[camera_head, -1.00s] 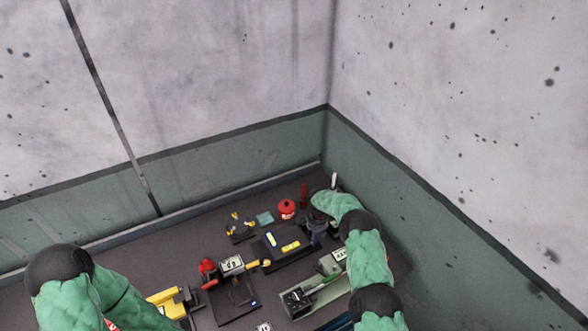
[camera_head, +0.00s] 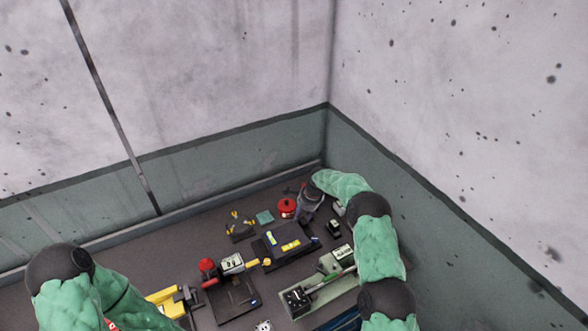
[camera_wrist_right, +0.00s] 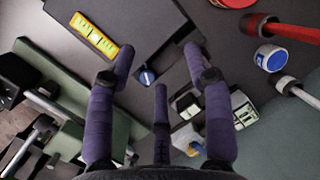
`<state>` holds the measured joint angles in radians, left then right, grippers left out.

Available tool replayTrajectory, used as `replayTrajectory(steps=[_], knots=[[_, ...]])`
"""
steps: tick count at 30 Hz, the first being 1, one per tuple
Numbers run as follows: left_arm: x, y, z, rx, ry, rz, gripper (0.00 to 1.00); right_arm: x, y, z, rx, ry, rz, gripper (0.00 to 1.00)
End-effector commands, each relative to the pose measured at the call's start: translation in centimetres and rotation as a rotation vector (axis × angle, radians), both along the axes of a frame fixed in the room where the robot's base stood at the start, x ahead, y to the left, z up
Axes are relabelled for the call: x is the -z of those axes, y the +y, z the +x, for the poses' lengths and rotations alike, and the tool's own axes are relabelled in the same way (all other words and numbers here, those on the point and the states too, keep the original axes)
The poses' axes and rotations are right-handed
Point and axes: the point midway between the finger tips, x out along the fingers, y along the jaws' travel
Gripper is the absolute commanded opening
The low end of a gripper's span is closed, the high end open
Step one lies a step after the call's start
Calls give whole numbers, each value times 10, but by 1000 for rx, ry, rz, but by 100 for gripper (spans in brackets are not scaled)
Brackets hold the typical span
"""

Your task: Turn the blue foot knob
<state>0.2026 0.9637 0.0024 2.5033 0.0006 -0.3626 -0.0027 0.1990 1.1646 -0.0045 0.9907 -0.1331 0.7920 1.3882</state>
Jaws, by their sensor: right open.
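A small blue round knob (camera_wrist_right: 147,77) with a pale line across it shows in the right wrist view, beside a black box (camera_wrist_right: 140,30) with a yellow panel. In the head view the same black box (camera_head: 272,252) lies on the dark table, with a small blue spot at its right end. My right gripper (camera_head: 306,201) is at the back right of that box; it also shows in the wrist view (camera_wrist_right: 158,68). Its purple fingers are spread and empty, with the knob between them in the picture. I cannot tell how far above it they are. My left gripper is out of view.
A red round object (camera_head: 286,207) stands near my right gripper. A small black block (camera_head: 333,228) and a grey-green device (camera_head: 338,262) lie to the right. A black tray (camera_head: 235,300) and yellow tool (camera_head: 165,300) are at front left. The walls meet close behind.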

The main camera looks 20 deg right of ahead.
Motion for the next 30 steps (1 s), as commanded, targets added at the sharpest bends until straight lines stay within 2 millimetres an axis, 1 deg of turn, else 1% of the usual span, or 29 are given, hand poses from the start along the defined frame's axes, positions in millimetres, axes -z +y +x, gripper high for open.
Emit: replayTrajectory(steps=[6, 15, 23, 30], knots=[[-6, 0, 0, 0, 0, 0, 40, -14, 19, 30, 270, -53, 159, 52], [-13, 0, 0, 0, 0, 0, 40, -38, 32, 73, 671, -101, 404, 52], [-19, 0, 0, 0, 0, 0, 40, -61, 30, 108, 1033, -111, 635, 52], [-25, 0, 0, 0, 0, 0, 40, -80, 16, 134, 1369, -97, 858, 52]])
